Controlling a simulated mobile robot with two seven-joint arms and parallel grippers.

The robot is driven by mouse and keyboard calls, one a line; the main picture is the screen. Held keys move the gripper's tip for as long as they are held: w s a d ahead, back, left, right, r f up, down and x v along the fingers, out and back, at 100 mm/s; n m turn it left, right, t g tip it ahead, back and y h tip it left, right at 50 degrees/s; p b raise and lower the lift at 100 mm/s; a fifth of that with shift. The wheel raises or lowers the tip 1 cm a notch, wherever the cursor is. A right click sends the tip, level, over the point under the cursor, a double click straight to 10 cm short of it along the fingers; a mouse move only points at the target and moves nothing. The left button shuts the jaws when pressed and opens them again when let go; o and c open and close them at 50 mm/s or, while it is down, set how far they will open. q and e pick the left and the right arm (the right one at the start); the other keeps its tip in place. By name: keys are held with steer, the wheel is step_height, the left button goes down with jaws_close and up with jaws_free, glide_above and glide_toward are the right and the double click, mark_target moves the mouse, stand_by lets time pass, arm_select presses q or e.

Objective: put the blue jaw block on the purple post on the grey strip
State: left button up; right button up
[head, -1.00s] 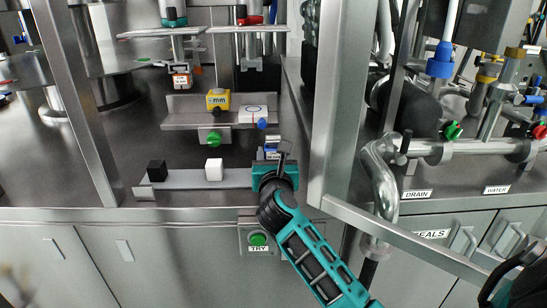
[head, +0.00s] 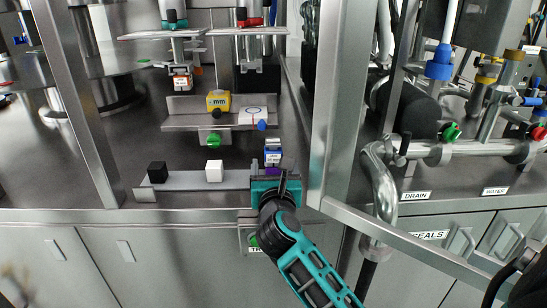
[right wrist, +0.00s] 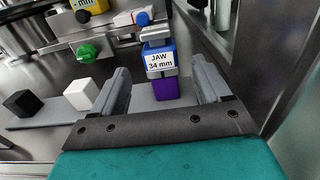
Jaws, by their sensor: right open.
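The blue jaw block (head: 273,152), labelled "JAW 34 mm" in the right wrist view (right wrist: 159,60), stands upright on top of the purple post (right wrist: 166,89). The post is at the right end of the grey strip (head: 215,179) and shows only a little in the head view (head: 273,170). My right gripper (head: 278,182) is at the strip's right end, just in front of the post. In the right wrist view, its two fingers (right wrist: 163,85) are spread to either side of the post and block, with gaps, holding nothing. My left gripper is not in view.
A black cube (head: 157,172) and a white cube (head: 214,170) sit on the strip to the left. Behind is a shelf (head: 185,121) with a yellow "mm" block (head: 218,101), a white block (head: 252,115) and a green knob (head: 214,139). A metal frame post (head: 338,100) stands close on the right.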

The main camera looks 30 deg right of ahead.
steer(key=s+a+r+n+t+y, duration=0.1)
steer(key=s+a+n+t+y, duration=0.35)
steer(key=s+a+n, duration=0.65)
steer(key=a+f+n+y, duration=0.6)
steer(key=n+y, duration=0.2)
steer(key=n, duration=1.1)
steer(key=s+f+n+g, duration=0.4)
steer(key=f+n, duration=0.3)
steer(key=f, duration=0.1)
steer(key=s+f+n+g, duration=0.4)
steer(key=f+n+g, duration=0.1)
steer(key=f+n, duration=0.3)
steer(key=shift+s+a, duration=0.35)
steer(key=shift+a, duration=0.1)
